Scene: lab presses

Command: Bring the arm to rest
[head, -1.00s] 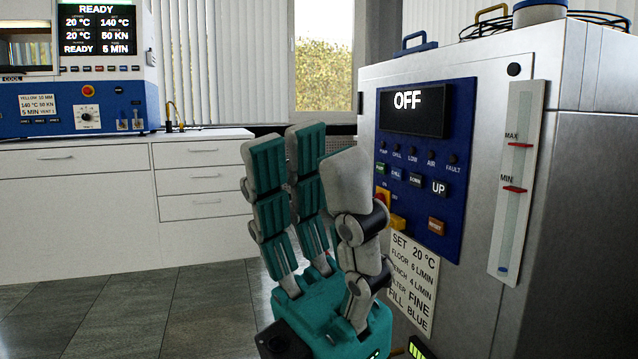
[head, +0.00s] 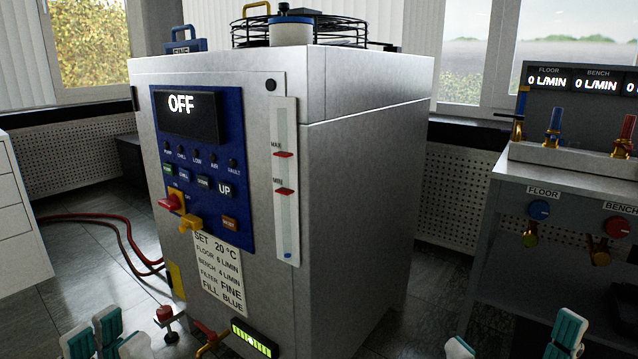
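My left gripper (head: 112,338) shows at the bottom left edge of the head view, with only its teal and grey fingertips in frame. Its fingers stand up, apart and empty. My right gripper (head: 515,336) shows at the bottom right edge. Its fingertips are wide apart with nothing between them. The palms and both arms are below the frame. The silver chiller cabinet (head: 360,190) stands in the middle, and its display (head: 190,117) reads OFF. Both grippers appear low in the picture, on either side of the cabinet, with no visible contact.
A red knob (head: 170,202) and a yellow handle (head: 190,223) stick out of the blue panel. A small red-topped valve (head: 166,315) and red hoses (head: 125,240) are low at left. A grey bench (head: 560,180) with taps stands at right. Dark floor tiles (head: 435,290) show between.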

